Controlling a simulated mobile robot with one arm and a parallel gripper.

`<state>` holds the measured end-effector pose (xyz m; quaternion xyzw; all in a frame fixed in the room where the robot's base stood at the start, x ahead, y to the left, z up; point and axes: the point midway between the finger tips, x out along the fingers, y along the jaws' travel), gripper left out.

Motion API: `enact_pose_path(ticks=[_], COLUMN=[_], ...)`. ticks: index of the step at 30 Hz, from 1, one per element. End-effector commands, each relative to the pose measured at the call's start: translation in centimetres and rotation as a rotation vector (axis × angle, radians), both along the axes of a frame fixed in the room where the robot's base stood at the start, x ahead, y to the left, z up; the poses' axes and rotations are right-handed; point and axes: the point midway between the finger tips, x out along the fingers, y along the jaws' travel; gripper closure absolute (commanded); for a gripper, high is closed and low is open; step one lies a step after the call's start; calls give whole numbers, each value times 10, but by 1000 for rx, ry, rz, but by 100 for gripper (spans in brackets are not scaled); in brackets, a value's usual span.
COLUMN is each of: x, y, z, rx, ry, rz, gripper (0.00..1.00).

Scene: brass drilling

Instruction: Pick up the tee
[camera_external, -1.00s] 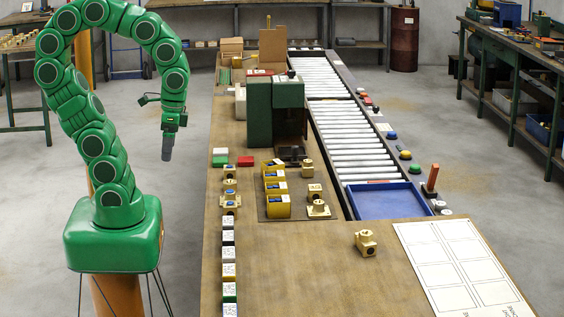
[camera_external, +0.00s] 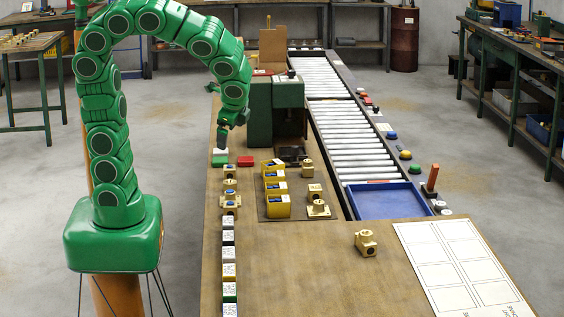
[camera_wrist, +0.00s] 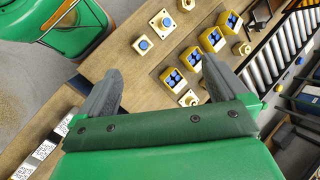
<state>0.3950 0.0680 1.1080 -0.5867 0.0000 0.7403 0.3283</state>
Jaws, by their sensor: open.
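Several brass fittings stand on the bench, and I cannot tell for certain which is the tee. One fitting with a side branch (camera_external: 366,243) stands alone at the front right in the external view. Other fittings (camera_external: 315,192) stand right of the yellow boxes, and a column of fittings with blue parts (camera_external: 230,186) stands to their left. In the wrist view, a square-flanged fitting with a blue centre (camera_wrist: 162,22) and a smaller one (camera_wrist: 142,44) lie beyond my fingertips. My gripper (camera_wrist: 161,63) is open and empty above the bench.
Yellow boxes (camera_external: 277,207) with blue contents stand on a dark mat. A green machine (camera_external: 275,110) stands just right of my arm. A blue tray (camera_external: 388,200) sits at the roller conveyor's near end (camera_external: 362,150). The bench front (camera_external: 300,270) is largely clear.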

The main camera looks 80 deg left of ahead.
Motion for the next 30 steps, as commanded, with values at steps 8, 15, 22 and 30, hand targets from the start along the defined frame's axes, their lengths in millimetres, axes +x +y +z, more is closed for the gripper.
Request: enact_pose_path(ticks=[8,15,22,30], x=[70,130,185,241], y=[-8,-32,-72,-139], z=[0,-7,-19,-48], rx=[165,302,431,576], ry=[65,133,200,290], rz=[-228,-440,-658,-927], gripper=[0,0,0,0])
